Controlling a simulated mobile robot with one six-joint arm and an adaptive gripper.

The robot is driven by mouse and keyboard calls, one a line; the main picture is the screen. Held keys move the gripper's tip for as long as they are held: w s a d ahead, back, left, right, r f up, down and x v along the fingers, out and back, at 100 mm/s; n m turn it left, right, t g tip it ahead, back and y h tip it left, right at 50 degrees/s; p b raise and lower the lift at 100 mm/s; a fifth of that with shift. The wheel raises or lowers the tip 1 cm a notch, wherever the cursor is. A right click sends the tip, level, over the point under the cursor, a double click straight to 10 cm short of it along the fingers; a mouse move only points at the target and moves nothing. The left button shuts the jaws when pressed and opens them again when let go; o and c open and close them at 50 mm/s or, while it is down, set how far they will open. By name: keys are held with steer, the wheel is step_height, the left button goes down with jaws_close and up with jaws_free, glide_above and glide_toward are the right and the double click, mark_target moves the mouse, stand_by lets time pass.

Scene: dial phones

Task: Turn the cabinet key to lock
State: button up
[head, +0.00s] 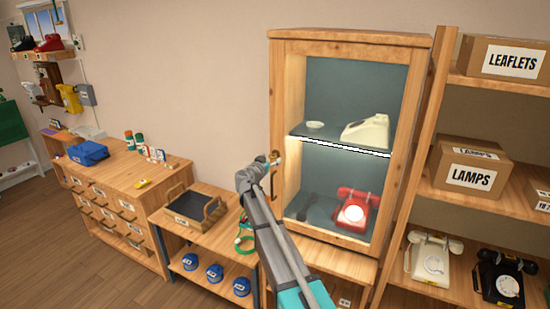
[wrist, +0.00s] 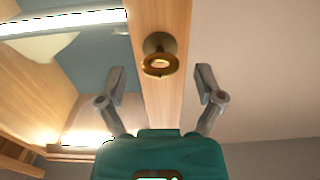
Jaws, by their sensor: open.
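The cabinet (head: 351,37) is wooden with a glazed front and stands on a low bench. A brass key (wrist: 158,65) with a ring-shaped bow sits in a round lock on the door's wooden stile (wrist: 168,20); it also shows small in the head view (head: 275,155) at the left stile. My gripper (wrist: 160,78) is open and empty, its fingers spread to either side below the key in the wrist view, not touching it. In the head view my gripper (head: 248,175) is just left of the stile, partly hidden by my wrist. The door appears closed.
A cream phone (head: 366,132) and a red phone (head: 355,208) stand inside the cabinet. A wooden tray (head: 190,209) is on the bench to the left; shelves with boxes are at right.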

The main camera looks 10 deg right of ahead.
steer(key=shift+x, duration=1)
